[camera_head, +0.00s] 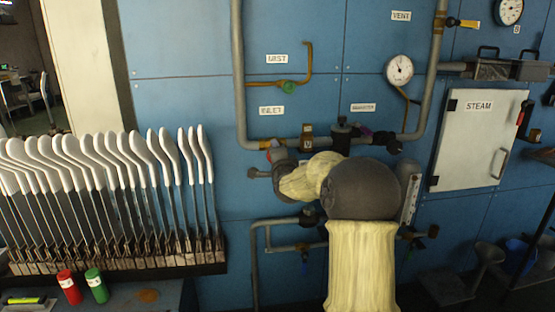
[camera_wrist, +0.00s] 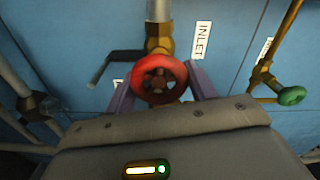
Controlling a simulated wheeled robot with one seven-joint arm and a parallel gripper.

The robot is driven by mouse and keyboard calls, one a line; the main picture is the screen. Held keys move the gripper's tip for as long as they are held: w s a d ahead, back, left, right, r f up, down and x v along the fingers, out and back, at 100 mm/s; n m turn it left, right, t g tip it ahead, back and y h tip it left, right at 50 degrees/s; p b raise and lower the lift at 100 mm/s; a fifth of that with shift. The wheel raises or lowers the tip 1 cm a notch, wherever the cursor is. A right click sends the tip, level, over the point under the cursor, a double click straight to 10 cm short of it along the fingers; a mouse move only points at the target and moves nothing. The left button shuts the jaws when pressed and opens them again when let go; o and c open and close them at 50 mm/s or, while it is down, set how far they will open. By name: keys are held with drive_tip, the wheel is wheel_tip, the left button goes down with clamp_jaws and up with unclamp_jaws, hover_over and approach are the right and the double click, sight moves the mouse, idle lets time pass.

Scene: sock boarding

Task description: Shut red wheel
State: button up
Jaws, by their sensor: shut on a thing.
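The red wheel (camera_wrist: 160,68) is a small spoked handwheel on the brass valve of a grey pipe, just left of the INLET label (camera_wrist: 201,40) in the wrist view. My gripper (camera_wrist: 160,84) has its two purple fingers on either side of the wheel's rim and is shut on it. In the head view my pale, dark-jointed arm hides most of the wheel; only a small reddish bit (camera_head: 276,143) shows at the wall pipe below the INLET label (camera_head: 272,110).
A green handwheel (camera_wrist: 292,95) on a brass pipe is to the right. A black lever handle (camera_wrist: 112,62) sticks out left of the valve. A rack of white sock forms (camera_head: 100,165) stands at left, with red (camera_head: 69,287) and green (camera_head: 96,285) bottles below it.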

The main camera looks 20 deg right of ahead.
drive_tip(key=shift+a+f+m+b, duration=0.1)
drive_tip(key=shift+f+m+b, duration=0.15)
drive_tip(key=shift+m, duration=0.4)
drive_tip(key=shift+f+m+b, duration=0.15)
drive_tip(key=shift+m+b, duration=0.05)
drive_tip(key=shift+m, duration=0.45)
drive_tip(key=o, duration=0.9)
drive_tip(key=shift+r, duration=0.1)
drive_tip(key=shift+o, duration=0.5)
drive_tip(key=shift+r, duration=0.1)
drive_tip(key=shift+s+r, duration=0.1)
drive_tip(key=shift+s, duration=0.05)
drive_tip(key=p+v, duration=0.1)
drive_tip(key=v, duration=1.6)
drive_tip(key=shift+a, duration=0.1)
